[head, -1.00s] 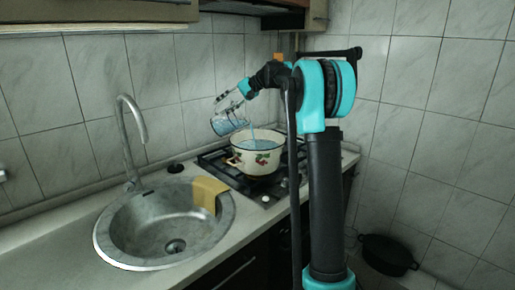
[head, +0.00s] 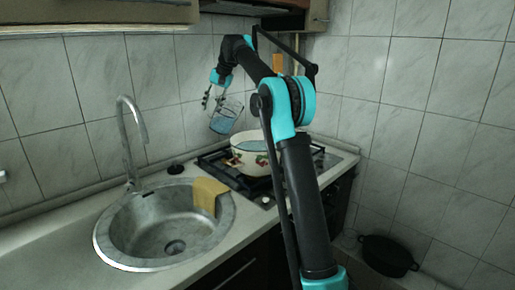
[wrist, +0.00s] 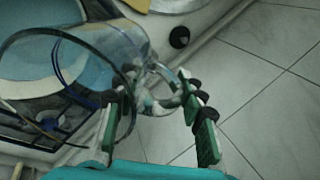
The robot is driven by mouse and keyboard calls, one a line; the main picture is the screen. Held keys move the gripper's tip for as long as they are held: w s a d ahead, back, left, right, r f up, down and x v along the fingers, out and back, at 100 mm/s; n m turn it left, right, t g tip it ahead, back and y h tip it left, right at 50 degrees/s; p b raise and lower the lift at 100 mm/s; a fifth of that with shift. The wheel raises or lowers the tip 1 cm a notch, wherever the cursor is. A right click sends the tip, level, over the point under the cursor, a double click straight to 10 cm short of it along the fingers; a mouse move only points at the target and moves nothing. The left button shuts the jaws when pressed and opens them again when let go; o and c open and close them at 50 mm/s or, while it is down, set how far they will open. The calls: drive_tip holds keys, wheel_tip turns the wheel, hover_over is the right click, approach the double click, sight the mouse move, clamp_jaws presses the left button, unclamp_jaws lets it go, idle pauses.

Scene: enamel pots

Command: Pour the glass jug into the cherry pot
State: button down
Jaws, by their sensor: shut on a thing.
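The clear glass jug (head: 226,119) hangs in the air to the upper left of the cherry pot, tilted, with blue liquid inside. No stream shows between jug and pot.
The black stove (head: 218,160) lies under the pot. A round sink (head: 125,256) with a tall faucet (head: 131,140) and a yellow cloth (head: 208,193) is at the left. A black pan (head: 388,256) is low at the right. The tiled wall is close behind the jug.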

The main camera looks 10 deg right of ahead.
sight(207, 108)
drive_tip(key=shift+w+a+f+h, duration=0.15)
drive_tip(key=shift+a+f+h, duration=0.2)
drive_tip(key=shift+a+h, duration=0.25)
drive_tip(key=shift+w+a+f+g+h+b, duration=0.1)
drive_tip(key=shift+a+f+g+h+b, duration=0.05)
drive_tip(key=shift+a+f+h+b, duration=0.2)
drive_tip(key=shift+a+f+g+h+b, duration=0.15)
drive_tip(key=shift+f+h, duration=0.1)
drive_tip(key=shift+f, duration=0.2)
drive_tip(key=shift+w+a+f+h+b, duration=0.1)
drive_tip(key=shift+a+f+h+b, duration=0.15)
drive_tip(key=shift+h+b, duration=0.25)
drive_tip(key=shift+a+f+h+b, duration=0.2)
drive_tip(key=shift+h+b, duration=0.1)
drive_tip(key=shift+h, duration=0.3)
